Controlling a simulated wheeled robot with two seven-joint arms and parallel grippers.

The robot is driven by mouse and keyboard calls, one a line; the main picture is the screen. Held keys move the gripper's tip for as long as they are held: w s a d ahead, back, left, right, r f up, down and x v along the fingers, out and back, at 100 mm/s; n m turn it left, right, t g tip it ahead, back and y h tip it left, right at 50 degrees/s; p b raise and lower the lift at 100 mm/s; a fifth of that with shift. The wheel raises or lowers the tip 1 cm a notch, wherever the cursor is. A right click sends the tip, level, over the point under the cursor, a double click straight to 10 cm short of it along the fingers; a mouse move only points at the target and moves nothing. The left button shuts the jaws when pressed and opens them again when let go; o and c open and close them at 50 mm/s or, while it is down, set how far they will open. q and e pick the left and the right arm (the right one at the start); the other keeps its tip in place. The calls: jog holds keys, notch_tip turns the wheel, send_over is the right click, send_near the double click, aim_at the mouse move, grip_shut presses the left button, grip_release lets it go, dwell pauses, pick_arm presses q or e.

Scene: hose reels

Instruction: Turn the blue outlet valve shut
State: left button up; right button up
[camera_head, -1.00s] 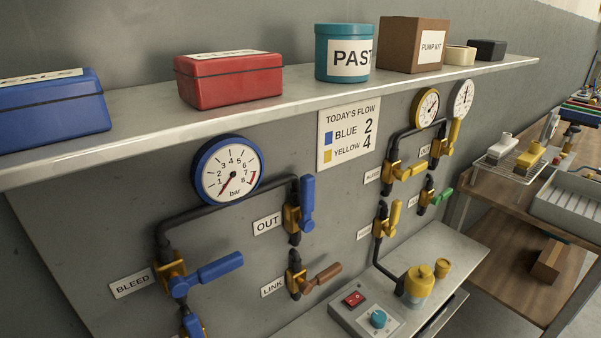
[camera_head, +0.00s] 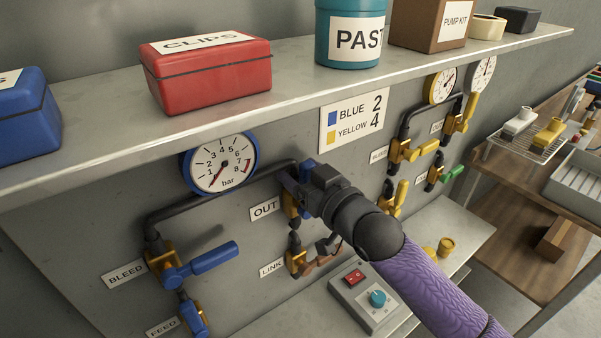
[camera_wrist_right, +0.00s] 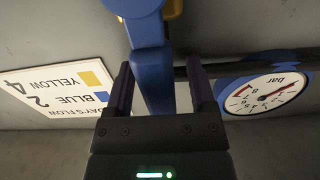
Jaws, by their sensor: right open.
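The blue outlet valve (camera_head: 291,203), beside the OUT label (camera_head: 265,208), is largely hidden behind my right gripper (camera_head: 303,182) in the head view. In the right wrist view its blue lever (camera_wrist_right: 157,80) runs between the two dark fingers of my right gripper (camera_wrist_right: 160,92). The fingers are open, one on each side of the lever, with a gap visible at least on the right. The blue-rimmed gauge (camera_head: 221,164) is left of the valve, its red needle pointing down-left near the low end; the gauge also shows in the wrist view (camera_wrist_right: 265,95). My left gripper is out of view.
The shelf (camera_head: 290,105) overhangs the panel, carrying a red CLIPS box (camera_head: 205,80) and other containers. The blue bleed lever (camera_head: 214,257) and brown link lever (camera_head: 322,261) are close by. A switch box (camera_head: 368,297) stands below. Yellow valves are to the right.

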jog(key=shift+w+a, duration=0.15)
jog(key=shift+w, duration=0.05)
grip_shut()
dwell(0.8)
dwell(0.5)
